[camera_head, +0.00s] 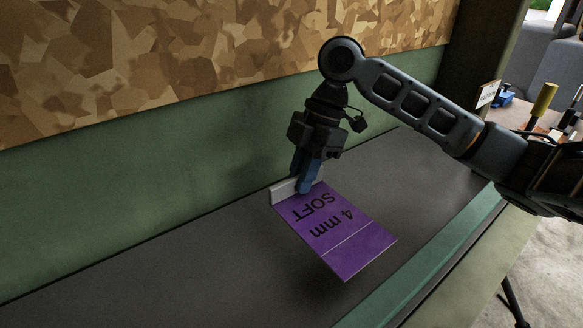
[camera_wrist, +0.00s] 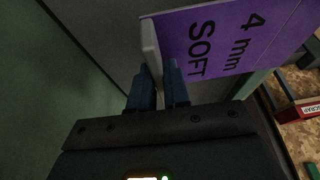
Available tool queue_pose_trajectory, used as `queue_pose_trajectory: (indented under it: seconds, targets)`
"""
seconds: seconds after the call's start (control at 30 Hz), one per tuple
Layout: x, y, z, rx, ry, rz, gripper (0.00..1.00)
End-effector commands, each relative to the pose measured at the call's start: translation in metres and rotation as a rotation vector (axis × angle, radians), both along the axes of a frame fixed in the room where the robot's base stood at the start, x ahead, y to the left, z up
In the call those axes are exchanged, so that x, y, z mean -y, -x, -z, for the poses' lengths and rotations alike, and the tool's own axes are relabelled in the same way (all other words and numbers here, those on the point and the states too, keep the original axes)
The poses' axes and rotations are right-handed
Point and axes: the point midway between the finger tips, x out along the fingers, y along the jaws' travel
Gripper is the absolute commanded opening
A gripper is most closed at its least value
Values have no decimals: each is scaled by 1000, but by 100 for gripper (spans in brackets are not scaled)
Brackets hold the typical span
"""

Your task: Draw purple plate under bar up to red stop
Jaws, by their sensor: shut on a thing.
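A purple plate (camera_head: 345,245) marked "4 mm SOFT", with a thin pale line across it, lies over the dark grey surface (camera_head: 180,265). A light grey upright strip (camera_head: 282,193) runs along its far-left end. My gripper (camera_head: 304,187) points down and its blue fingers are shut on this strip. In the wrist view the plate (camera_wrist: 235,42) extends up and right from the fingers (camera_wrist: 158,88), with the strip (camera_wrist: 150,45) between them. I cannot tell whether the plate touches the surface. I cannot make out a bar or a red stop.
A green wall band (camera_head: 120,180) stands behind the surface, below a brown patterned panel (camera_head: 200,50). A teal edge strip (camera_head: 440,255) runs along the front. A side bench at right holds a yellow-handled tool (camera_head: 543,99) and a blue item (camera_head: 503,96). The surface left of the plate is clear.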

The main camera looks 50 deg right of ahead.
Motion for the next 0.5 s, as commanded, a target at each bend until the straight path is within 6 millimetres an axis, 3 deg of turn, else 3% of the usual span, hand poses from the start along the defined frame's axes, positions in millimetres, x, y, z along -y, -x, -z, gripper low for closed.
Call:
queue_pose_trajectory:
  seconds: [0.27, 0.5]
  targets:
    - [0, 0, 1, 0, 0, 0, 0]
    - [0, 0, 15, 1, 0, 1, 0]
